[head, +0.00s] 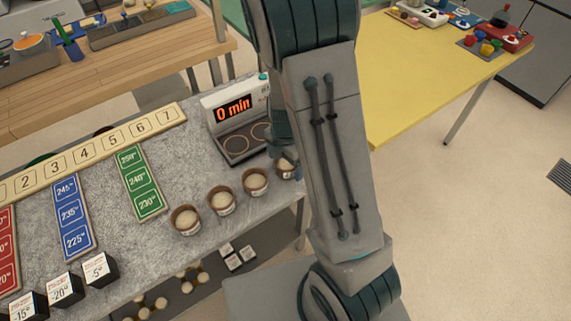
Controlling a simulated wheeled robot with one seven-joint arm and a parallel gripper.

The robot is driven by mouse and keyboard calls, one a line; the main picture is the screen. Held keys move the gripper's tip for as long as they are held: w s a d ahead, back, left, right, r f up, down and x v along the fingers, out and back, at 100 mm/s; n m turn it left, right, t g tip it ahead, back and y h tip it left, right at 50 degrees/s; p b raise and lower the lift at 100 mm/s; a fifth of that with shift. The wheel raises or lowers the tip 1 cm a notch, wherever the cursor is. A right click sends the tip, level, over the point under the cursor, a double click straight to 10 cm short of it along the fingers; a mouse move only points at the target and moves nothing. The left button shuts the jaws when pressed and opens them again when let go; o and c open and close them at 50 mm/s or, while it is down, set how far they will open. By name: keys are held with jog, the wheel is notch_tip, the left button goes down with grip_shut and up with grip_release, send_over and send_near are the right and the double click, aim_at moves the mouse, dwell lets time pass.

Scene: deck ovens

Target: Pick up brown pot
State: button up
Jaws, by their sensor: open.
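Several small brown pots with pale contents stand upright in a slanting row on the grey stone worktop (185,160). Brown pots show at the front (186,220), second (221,201) and third (255,182) places. The farthest brown pot (285,169) is partly covered by my arm and gripper. My gripper (277,152) is open beside or just over that farthest pot. Most of it is hidden behind my arm, so I cannot tell whether the pot is between its fingers.
A white device reading "0 min" (233,108) stands close behind the gripper. Numbered strip (100,150), blue card (72,215), green card (140,183) and black-and-white blocks (100,269) lie left. A shelf (178,291) holds items below. The yellow table (430,70) stands right.

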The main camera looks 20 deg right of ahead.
jog(key=c, duration=1.2)
